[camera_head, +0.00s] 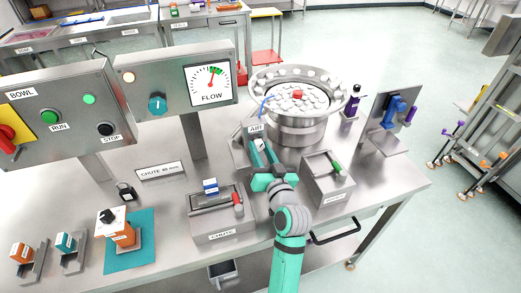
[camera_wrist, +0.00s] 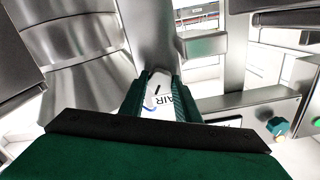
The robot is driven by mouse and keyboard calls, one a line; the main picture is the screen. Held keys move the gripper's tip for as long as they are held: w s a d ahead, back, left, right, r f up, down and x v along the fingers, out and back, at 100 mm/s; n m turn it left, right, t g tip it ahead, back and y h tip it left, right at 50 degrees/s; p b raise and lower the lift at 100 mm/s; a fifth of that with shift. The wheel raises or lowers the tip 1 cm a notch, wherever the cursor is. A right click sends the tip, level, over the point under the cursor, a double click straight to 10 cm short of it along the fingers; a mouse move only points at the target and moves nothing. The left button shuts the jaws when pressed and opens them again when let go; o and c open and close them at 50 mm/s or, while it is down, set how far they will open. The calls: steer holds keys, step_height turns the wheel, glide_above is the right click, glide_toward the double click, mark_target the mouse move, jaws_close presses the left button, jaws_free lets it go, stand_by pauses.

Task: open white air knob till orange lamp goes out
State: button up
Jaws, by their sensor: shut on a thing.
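The white air knob (camera_wrist: 158,82) shows in the wrist view between my fingers, with a dark mark on its face. My gripper (camera_wrist: 153,97) is shut on it. In the head view my gripper (camera_head: 260,152) reaches the metal block under the AIR label (camera_head: 256,129), in front of the bowl, and its fingers hide the knob. The lamp (camera_head: 129,76) at the upper left of the flow panel glows pale orange. The flow dial (camera_head: 210,84) has its needle pointing up and slightly right, near the green band.
The round bowl feeder (camera_head: 298,125), with many pale caps and a red one, stands just behind my gripper. The chute box (camera_head: 222,222) is at the left and another metal box (camera_head: 328,178) at the right. A blue-handled stand (camera_head: 390,120) is farther right.

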steer(key=shift+m, duration=0.4)
steer(key=o, duration=1)
steer(key=shift+o, duration=0.2)
steer(key=shift+s, duration=0.1)
steer(key=v, duration=1)
steer(key=shift+s, duration=0.3)
steer(key=shift+d, duration=0.15)
